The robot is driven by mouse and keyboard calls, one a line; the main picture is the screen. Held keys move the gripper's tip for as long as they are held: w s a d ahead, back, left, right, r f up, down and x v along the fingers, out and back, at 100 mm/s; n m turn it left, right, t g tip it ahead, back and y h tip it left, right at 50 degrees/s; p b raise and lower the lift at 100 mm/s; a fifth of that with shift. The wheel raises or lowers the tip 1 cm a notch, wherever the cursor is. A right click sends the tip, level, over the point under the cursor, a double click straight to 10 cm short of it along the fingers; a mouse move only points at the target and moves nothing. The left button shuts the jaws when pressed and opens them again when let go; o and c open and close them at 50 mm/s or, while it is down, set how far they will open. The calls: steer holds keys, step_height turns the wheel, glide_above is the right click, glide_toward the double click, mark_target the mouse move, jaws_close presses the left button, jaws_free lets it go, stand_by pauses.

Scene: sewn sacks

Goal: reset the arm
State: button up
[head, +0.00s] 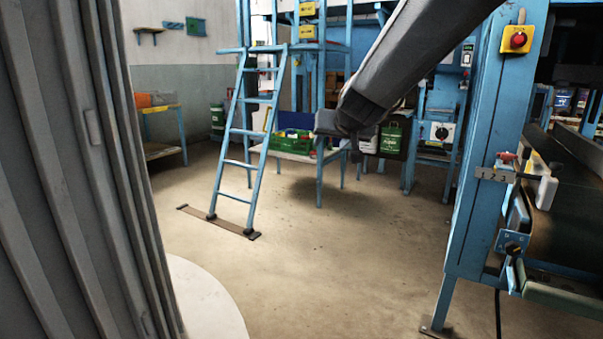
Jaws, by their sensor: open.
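My arm (415,55) comes in from the top right as a thick grey link and slants down to the left. It ends in a dark joint (338,122) near the middle of the head view, in front of a low table in the background. No sack held by the arm shows.
A blue ladder (224,165) stands left of centre on a floor plate. A green crate (293,142) sits on the low table behind. A blue machine frame (485,150) with a red button (518,40) fills the right. The concrete floor (340,250) between is clear.

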steer(key=s+a+f+n+g+b, duration=0.15)
steer(key=s+f+g, duration=0.25)
steer(key=s+f, duration=0.75)
steer(key=s+a+f+n+g+b, duration=0.15)
steer(key=s+f+g, duration=0.25)
steer(key=s, duration=1.5)
steer(key=s+d+f+g+h, duration=0.1)
steer(key=s+d+f+g, duration=0.25)
steer(key=s, duration=0.85)
steer(key=d+r+m+p, duration=0.2)
steer(key=d+r+p, duration=0.9)
steer(key=p, duration=1)
steer(key=shift+s+r+m+h, duration=0.2)
steer(key=shift+s+m+h, duration=0.05)
steer(key=shift+m+h, duration=0.15)
